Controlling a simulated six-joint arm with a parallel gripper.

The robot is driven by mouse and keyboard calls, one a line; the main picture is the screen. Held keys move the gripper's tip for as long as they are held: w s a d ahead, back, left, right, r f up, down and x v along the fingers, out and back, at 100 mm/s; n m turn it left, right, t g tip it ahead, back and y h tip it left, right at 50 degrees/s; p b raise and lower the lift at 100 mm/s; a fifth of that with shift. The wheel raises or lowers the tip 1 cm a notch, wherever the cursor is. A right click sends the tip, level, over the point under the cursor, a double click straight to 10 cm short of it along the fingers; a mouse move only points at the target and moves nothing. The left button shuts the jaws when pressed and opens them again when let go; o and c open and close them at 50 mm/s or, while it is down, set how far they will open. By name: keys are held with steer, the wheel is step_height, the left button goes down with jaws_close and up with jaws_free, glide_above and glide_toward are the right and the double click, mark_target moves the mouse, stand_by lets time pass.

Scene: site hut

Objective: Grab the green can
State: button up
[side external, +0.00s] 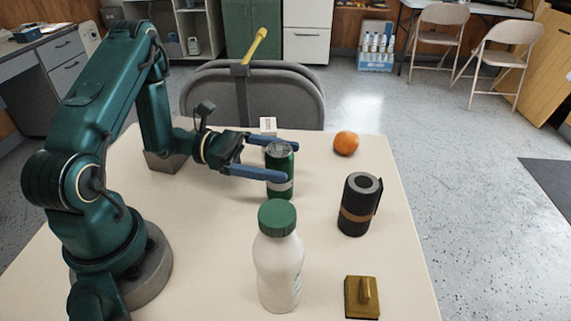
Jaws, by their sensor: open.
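The green can (284,190) stands upright on the cream table (190,220), with a pale band low on its side and a grey top. My gripper (290,162) is open, reaching in from the left. One blue finger passes across the near side of the can and the other lies on its far side, so the can's upper part is between them. I cannot tell whether either finger touches it. The near finger hides part of the can's side.
A white bottle with a green cap (279,265) stands in front of the can. A black cylinder with a brown band (357,207) is to the right. An orange (346,143), a small white box (268,125) and a brass-coloured block (362,298) are also on the table. A grey chair (205,98) stands behind.

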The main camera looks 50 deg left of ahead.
steer(key=shift+f, duration=0.8)
steer(key=shift+w+d+f, duration=0.1)
steer(key=shift+d+f, duration=0.15)
steer(key=shift+d, duration=0.05)
steer(key=shift+x, duration=1.2)
steer(key=c, duration=1.4)
steer(key=shift+r, duration=0.15)
